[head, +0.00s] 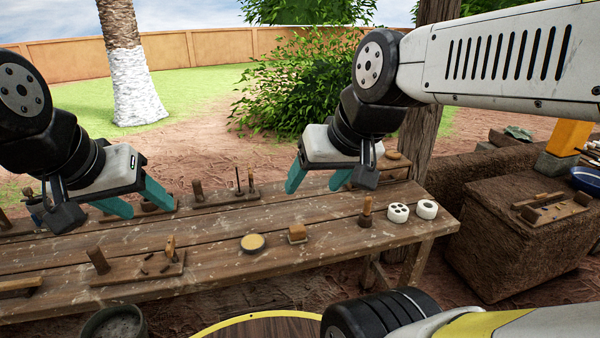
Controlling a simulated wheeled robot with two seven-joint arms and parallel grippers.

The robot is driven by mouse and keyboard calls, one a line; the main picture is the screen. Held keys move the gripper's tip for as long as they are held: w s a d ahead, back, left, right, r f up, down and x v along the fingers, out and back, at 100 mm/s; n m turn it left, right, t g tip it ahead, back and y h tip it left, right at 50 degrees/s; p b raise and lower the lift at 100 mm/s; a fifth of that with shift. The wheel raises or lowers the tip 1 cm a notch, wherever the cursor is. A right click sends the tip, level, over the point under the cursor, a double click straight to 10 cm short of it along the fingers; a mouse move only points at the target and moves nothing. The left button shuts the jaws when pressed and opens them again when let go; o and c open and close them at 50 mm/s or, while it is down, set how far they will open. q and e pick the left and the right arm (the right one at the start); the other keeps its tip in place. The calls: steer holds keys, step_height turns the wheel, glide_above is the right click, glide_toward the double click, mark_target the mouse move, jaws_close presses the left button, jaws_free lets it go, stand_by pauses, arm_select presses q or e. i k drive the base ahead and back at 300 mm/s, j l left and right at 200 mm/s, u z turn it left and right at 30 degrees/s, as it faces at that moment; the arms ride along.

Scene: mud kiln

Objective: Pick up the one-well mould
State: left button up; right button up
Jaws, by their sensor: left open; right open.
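The one-well mould (427,209) is a small white round block with a single dark hollow in its top. It stands upright on the wooden table (330,262) near its right end. A similar white mould with several wells (398,212) stands just to its left, very close. My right gripper (312,189) has teal fingers, is open and empty, and hangs over the back of the table, well left of the mould. My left gripper (149,210) is open and empty over the left part of the table, far from the mould.
A wooden stamp (366,212) stands left of the moulds. A brown block (298,234) and a round yellow-topped dish (252,243) lie mid-table. A wooden rack with pegs (130,268) is at left. A mud-brick block (520,240) stands right of the table, across a gap.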

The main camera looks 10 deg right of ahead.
mark_target(426, 209)
steer(key=z, duration=1.5)
steer(key=i+l+u, duration=0.75)
steer(key=l+u, duration=0.15)
steer(key=l, duration=0.15)
